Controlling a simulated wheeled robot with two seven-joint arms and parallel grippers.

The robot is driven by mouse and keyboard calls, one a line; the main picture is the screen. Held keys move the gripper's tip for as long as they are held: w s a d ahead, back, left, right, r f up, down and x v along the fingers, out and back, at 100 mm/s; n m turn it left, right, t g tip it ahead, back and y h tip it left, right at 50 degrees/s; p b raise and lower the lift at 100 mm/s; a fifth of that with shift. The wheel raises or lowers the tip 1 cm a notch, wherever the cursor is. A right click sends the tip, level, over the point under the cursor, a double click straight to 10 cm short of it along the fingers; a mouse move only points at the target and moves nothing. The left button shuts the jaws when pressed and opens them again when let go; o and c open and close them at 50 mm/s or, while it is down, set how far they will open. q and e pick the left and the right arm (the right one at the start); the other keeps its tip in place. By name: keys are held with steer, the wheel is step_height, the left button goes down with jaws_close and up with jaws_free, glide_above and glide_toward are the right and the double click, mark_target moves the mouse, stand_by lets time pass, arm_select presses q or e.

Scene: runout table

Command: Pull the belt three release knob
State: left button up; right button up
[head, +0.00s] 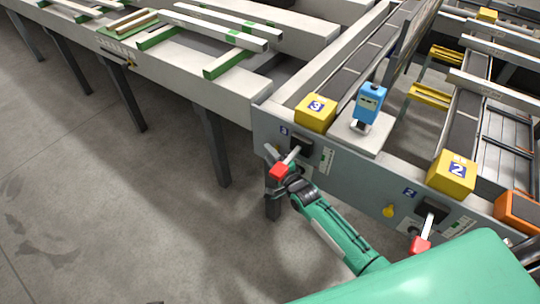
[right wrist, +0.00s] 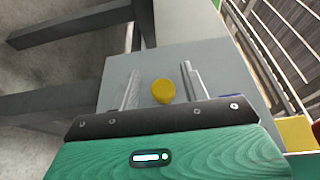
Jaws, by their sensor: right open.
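The belt three release knob (right wrist: 163,91) shows in the right wrist view as a round yellow knob on a grey panel. My right gripper (right wrist: 161,86) is open, with one finger on each side of the knob and visible gaps between. How far the fingertips are from the panel is hard to tell. In the head view, the right gripper (head: 273,158) is at the left end of the front panel, below the yellow block marked 3 (head: 316,112). The knob is hidden there. My left gripper is not in view.
A red-handled lever (head: 278,170) is close beside the right gripper. Farther right are a second yellow knob (head: 389,211), another red-handled lever (head: 420,245) and the block marked 2 (head: 452,172). A blue device (head: 369,103) stands above the panel. Floor at left is clear.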

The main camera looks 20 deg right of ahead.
arm_select(q)
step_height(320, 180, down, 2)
steer(key=shift+p, duration=0.4)
arm_select(e)
steer(key=v, duration=1.3)
steer(key=shift+s, duration=0.2)
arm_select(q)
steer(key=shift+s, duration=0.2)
arm_select(e)
steer(key=shift+d, duration=0.15)
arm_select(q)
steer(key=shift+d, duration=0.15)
